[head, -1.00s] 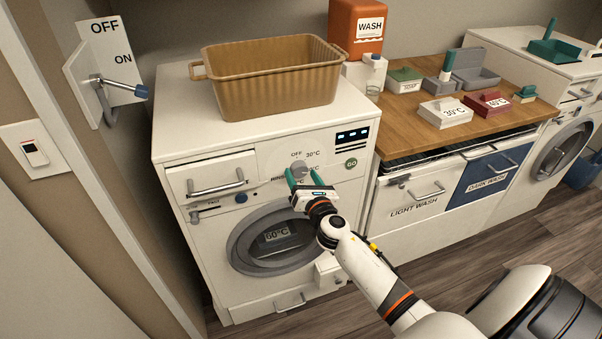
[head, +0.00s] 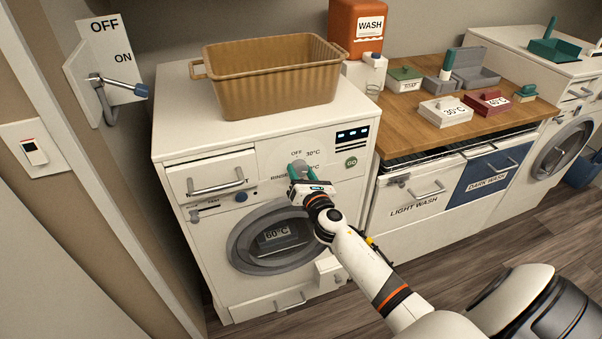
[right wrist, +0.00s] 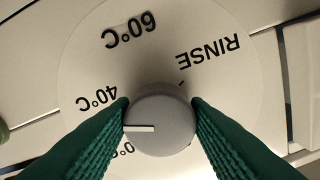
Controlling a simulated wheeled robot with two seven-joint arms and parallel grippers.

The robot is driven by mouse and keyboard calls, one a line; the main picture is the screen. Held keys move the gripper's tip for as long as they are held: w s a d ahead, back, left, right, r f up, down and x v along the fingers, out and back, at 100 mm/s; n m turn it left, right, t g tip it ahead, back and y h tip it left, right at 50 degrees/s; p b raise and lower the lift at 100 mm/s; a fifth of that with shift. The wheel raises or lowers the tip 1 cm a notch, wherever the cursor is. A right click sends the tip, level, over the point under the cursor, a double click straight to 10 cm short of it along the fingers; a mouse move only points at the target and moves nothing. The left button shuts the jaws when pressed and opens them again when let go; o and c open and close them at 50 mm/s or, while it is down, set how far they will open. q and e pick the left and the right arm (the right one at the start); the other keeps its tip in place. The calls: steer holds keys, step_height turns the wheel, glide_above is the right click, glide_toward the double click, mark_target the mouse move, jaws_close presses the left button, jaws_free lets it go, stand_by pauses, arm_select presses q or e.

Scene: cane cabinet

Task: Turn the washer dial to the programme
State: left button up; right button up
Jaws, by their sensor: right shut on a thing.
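The white washer (head: 180,120) stands at the left with its dial (head: 298,163) on the front panel. My right gripper (head: 302,172) is at the panel, its green fingers shut on the dial. In the right wrist view the round grey dial (right wrist: 160,115) sits between both fingers. Its white pointer line points left, between the 40°C label (right wrist: 97,97) and a partly hidden label ending in 0°C (right wrist: 127,149). The 60°C label (right wrist: 130,32) and RINSE label (right wrist: 208,53) show upside down. My left gripper is not in view.
A tan basket (head: 270,80) stands on the washer. A green GO button (head: 351,162) and a dark display (head: 352,134) are right of the dial. A drawer handle (head: 216,186) sticks out to the left. An OFF/ON lever (head: 125,86) is on the left wall.

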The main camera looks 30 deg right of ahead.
steer(key=m, duration=0.3)
steer(key=m+b, duration=0.1)
steer(key=m, duration=0.2)
steer(key=shift+a+m, duration=0.1)
steer(key=shift+m, duration=0.3)
steer(key=m, duration=0.3)
steer(key=shift+m, duration=1.9)
steer(key=o, duration=1)
